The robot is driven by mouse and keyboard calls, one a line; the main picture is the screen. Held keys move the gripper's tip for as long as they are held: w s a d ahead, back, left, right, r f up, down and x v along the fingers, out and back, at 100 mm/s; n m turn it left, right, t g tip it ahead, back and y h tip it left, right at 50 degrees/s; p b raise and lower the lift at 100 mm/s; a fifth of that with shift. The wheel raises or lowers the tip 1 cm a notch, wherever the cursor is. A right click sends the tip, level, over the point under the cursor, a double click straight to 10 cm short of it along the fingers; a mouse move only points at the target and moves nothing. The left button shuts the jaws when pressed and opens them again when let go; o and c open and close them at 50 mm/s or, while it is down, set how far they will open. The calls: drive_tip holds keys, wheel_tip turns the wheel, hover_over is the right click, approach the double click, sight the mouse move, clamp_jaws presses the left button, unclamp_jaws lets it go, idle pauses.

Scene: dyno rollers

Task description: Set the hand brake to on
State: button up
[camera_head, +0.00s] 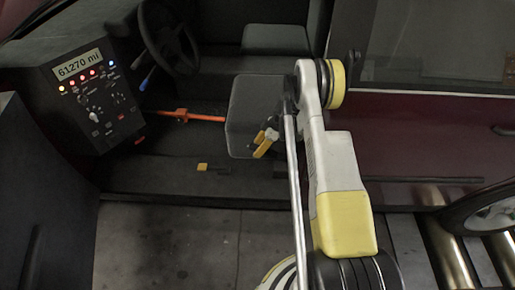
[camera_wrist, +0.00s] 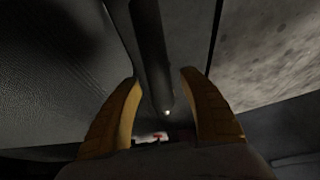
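My gripper (camera_head: 264,143) reaches into the red vehicle's cab, in front of the grey box-shaped seat or console (camera_head: 240,118). In the wrist view my gripper (camera_wrist: 160,105) has its two yellow fingers wide apart. A dark bar (camera_wrist: 150,50) runs between them, with visible gaps on both sides; it may be the hand brake lever, but I cannot be sure. A small light spot shows at its near end. In the head view, the arm and gripper hide this area, so whether the brake is on or off cannot be told.
A control panel (camera_head: 95,92) with lit lamps and a display reading 61270 mi stands at left. The steering wheel (camera_head: 168,37) is behind it. An orange rod (camera_head: 205,118) lies across the cab. A yellow-and-black piece (camera_head: 203,167) is on the cab floor. Metal rollers (camera_head: 448,255) are at lower right.

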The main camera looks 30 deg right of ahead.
wheel_tip(320, 180, up, 10)
idle(0.6)
